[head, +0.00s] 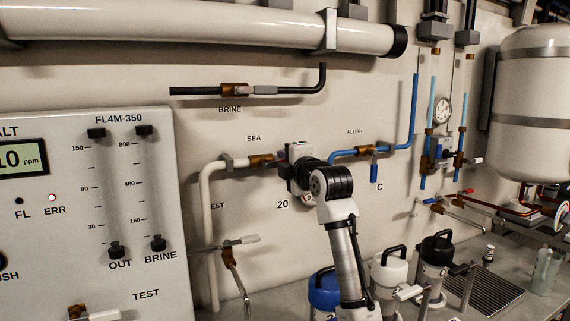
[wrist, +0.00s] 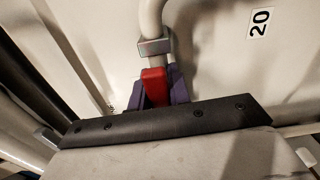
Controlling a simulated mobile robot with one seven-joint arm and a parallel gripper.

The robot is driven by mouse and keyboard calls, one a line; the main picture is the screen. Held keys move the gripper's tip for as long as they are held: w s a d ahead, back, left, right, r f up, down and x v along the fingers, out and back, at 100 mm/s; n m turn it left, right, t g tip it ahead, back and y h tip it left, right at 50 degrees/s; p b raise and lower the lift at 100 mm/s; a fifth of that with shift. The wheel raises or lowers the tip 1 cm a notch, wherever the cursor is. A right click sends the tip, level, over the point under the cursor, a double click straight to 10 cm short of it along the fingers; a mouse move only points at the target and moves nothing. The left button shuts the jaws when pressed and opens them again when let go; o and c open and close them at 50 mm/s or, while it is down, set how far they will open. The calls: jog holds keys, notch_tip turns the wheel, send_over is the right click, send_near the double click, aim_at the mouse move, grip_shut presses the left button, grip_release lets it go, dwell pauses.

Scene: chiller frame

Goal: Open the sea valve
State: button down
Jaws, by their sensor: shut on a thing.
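The sea valve (head: 261,160) is a brass body on the white pipe under the SEA label, left of my gripper in the head view. My gripper (head: 286,156) is at the valve's right end, and its fingers are largely hidden by my wrist there. In the wrist view my gripper (wrist: 157,92) has its dark purple fingers shut on a red piece, which looks like the valve's handle (wrist: 154,84). The red handle lies in line with the white pipe and just below a grey clamp (wrist: 154,47). The brass body is not clear in the wrist view.
The flush valve (head: 374,150) with its blue handle is close on the right. The brine valve (head: 235,89) sits above on a black pipe. A lever valve (head: 231,252) juts out below left. Blue (head: 324,289), white and black canisters stand on the bench below.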

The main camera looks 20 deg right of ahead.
jog(key=shift+s+r, duration=0.1)
jog(key=shift+r, duration=0.4)
jog(key=c, duration=1.3)
grip_release()
jog(key=shift+f, duration=0.1)
jog(key=shift+f, duration=0.2)
jog(key=s+b, duration=0.1)
jog(key=s, duration=0.3)
jog(key=s+b, duration=0.1)
jog(key=s, duration=0.4)
jog(key=s+b, duration=0.1)
jog(key=s, duration=0.3)
jog(key=shift+s+d+r+b, duration=0.1)
jog(key=shift+s+d+b, duration=0.15)
jog(key=shift+s+b, duration=0.1)
